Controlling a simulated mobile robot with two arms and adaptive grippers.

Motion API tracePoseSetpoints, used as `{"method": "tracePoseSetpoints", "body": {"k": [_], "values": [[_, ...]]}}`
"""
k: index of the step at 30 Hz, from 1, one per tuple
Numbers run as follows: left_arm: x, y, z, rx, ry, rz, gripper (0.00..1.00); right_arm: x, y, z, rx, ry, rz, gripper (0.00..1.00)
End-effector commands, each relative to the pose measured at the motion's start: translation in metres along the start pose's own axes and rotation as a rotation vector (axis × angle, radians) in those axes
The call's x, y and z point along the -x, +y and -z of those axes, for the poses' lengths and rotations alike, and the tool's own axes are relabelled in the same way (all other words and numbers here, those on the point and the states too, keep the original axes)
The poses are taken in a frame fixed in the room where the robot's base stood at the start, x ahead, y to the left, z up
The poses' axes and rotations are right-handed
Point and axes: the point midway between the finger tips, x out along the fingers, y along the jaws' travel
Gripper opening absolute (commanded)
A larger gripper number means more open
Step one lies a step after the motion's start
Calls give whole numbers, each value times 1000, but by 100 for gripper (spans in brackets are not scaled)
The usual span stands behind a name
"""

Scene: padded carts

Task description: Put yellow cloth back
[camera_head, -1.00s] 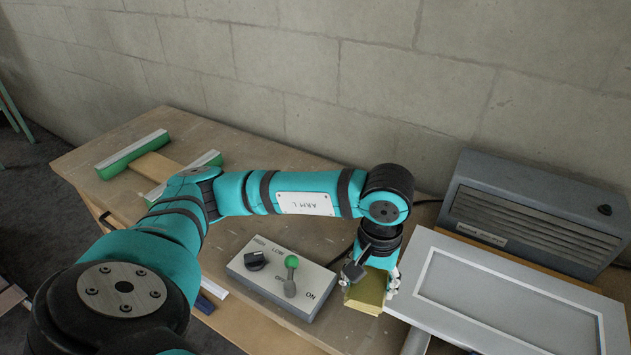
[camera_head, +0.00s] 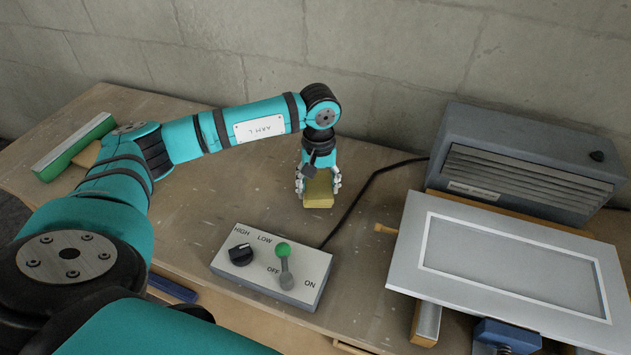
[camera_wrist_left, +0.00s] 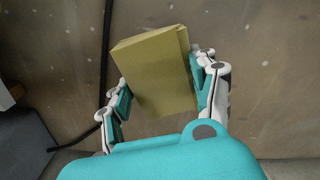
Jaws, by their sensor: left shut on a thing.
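The yellow cloth (camera_head: 319,191) is a folded, block-like yellow bundle. My left gripper (camera_head: 318,184) is shut on it, over the back middle of the wooden bench. In the left wrist view the cloth (camera_wrist_left: 155,70) sits between the two fingers of the gripper (camera_wrist_left: 165,92), with bench top behind it. I cannot tell whether its underside touches the bench. My right gripper does not show in these views.
A pale framed panel (camera_head: 505,265) lies at right. Bench left of the gripper is mostly clear.

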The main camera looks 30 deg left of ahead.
Motion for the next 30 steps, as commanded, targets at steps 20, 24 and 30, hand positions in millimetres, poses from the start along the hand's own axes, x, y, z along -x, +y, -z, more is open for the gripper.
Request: {"method": "tracePoseSetpoints", "body": {"k": [20,24,30], "values": [[-38,-4,28,-2,0,-1,25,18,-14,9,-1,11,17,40],[-39,-5,27,-2,0,-1,25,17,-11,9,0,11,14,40],[-41,-5,27,-1,0,0,69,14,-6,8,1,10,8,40]]}}
